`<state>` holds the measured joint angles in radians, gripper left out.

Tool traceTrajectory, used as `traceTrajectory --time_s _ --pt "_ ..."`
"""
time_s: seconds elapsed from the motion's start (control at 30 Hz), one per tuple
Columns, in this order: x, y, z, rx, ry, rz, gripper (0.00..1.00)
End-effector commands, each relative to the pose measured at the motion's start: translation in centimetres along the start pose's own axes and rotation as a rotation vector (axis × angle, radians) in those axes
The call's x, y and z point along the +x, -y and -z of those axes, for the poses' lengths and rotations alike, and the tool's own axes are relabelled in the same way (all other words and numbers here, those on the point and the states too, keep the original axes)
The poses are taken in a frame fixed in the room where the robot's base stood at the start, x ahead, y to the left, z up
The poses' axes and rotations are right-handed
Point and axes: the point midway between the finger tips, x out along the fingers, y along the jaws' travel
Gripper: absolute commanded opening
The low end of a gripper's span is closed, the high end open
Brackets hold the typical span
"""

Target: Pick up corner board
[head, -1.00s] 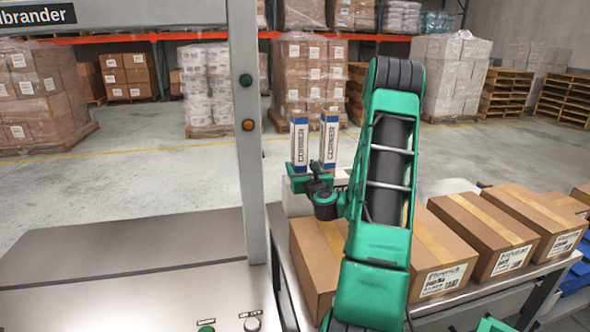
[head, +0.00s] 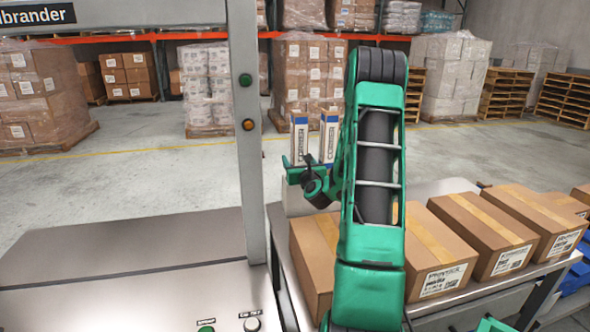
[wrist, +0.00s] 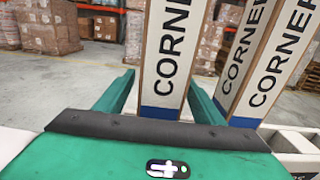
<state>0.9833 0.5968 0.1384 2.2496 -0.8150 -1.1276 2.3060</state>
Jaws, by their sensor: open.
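Two corner boards stand upright side by side, white and tan with blue ends and "CORNER" lettering. In the head view the left corner board (head: 299,135) is above my gripper (head: 298,168), and the right corner board (head: 328,140) is partly hidden by my arm. In the wrist view my gripper (wrist: 163,90) is open, its green fingers on either side of the left corner board (wrist: 168,50). I cannot tell whether either finger touches it. The right corner board (wrist: 262,60) stands just beyond the right finger, two lettered faces showing. Their feet are partly hidden.
Several brown cartons (head: 484,225) line the bench to the right of my arm. A grey post (head: 245,130) with a green and an orange button rises at left, beside a metal worktop (head: 130,290). Open floor and wrapped pallets lie behind.

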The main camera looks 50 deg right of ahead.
Motion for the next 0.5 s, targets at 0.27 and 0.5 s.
traceTrajectory --time_s 0.27,0.5 --pt "0.03 0.00 -0.01 -0.001 0.000 0.000 0.51" --pt "0.03 0.01 -0.02 0.000 0.000 0.000 0.17"
